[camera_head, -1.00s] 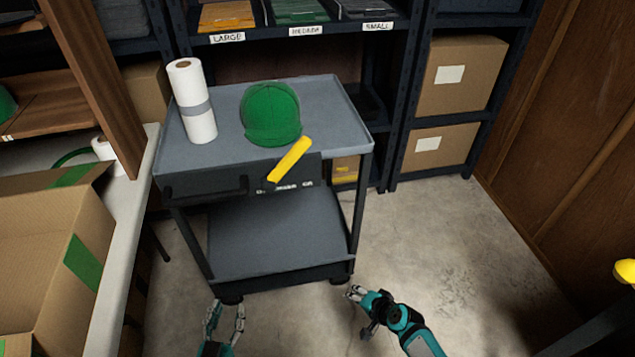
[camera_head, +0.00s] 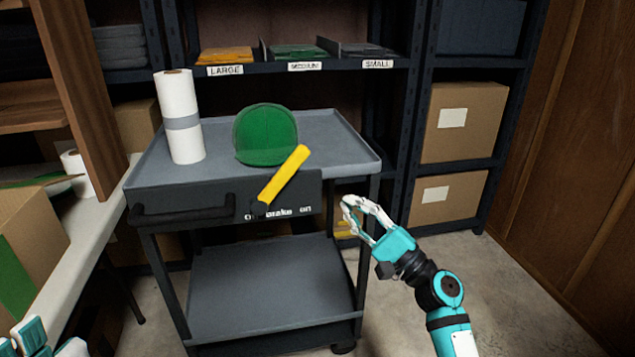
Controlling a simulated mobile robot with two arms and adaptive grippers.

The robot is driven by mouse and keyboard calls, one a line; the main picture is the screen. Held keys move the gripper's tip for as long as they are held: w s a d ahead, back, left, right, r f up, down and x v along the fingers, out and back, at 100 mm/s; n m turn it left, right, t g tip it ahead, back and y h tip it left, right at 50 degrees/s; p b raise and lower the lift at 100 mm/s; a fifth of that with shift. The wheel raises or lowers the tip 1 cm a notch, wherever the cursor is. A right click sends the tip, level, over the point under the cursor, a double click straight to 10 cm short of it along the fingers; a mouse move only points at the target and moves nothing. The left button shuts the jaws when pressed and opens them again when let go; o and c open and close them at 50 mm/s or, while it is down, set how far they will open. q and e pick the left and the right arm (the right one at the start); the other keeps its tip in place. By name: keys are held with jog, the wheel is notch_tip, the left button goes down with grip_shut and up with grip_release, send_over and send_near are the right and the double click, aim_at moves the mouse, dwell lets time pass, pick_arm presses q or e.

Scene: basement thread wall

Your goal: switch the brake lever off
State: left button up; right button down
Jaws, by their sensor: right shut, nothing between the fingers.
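The yellow brake lever (camera_head: 284,175) is on the front of the grey cart (camera_head: 225,185). It rises from a dark pivot and leans up to the right, its top end in front of the green cap. Lettering below it reads "brake" and "on", with a word at left partly hidden. My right gripper (camera_head: 348,208) is shut and empty, at the right of the lever and apart from it, near the cart's front right corner. Only a piece of my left gripper (camera_head: 45,342) shows at the bottom left corner; its fingertips are not clear.
A green cap (camera_head: 265,135) and a white paper roll (camera_head: 180,118) stand on the cart top. A drawer handle (camera_head: 183,214) sticks out left of the lever. A white table (camera_head: 88,235) with a cardboard box (camera_head: 28,235) is at left. Shelves stand behind.

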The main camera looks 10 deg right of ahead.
aim_at(317, 171)
jog(key=shift+w, duration=0.1)
jog(key=x, duration=1)
jog(key=shift+r, duration=0.1)
dwell(0.4)
